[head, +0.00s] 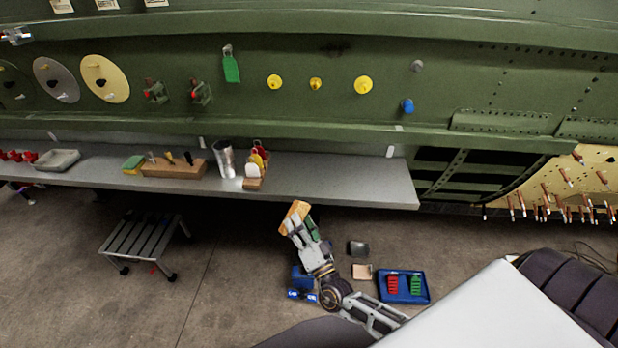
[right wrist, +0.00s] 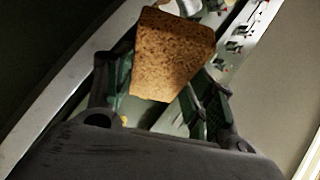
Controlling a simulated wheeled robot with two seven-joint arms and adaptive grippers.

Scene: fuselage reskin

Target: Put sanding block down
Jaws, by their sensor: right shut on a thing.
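The sanding block (head: 295,214) is a tan-orange block at the tip of my right gripper (head: 300,226) in the head view. The right gripper is shut on it and holds it in front of the grey shelf's front edge, over the floor. In the right wrist view the block (right wrist: 172,55) shows a brown, grainy face between the two fingers (right wrist: 160,95). It looks tilted there. My left gripper is not clearly visible; only a small metallic part shows at the head view's upper left edge, and I cannot tell what it is.
The grey shelf (head: 330,178) carries a wooden tool block (head: 175,168), a metal cup (head: 224,158), a tag rack (head: 255,170) and a grey tray (head: 57,160). Its right part is bare. A step stool (head: 145,242) and a blue tray (head: 404,286) stand below.

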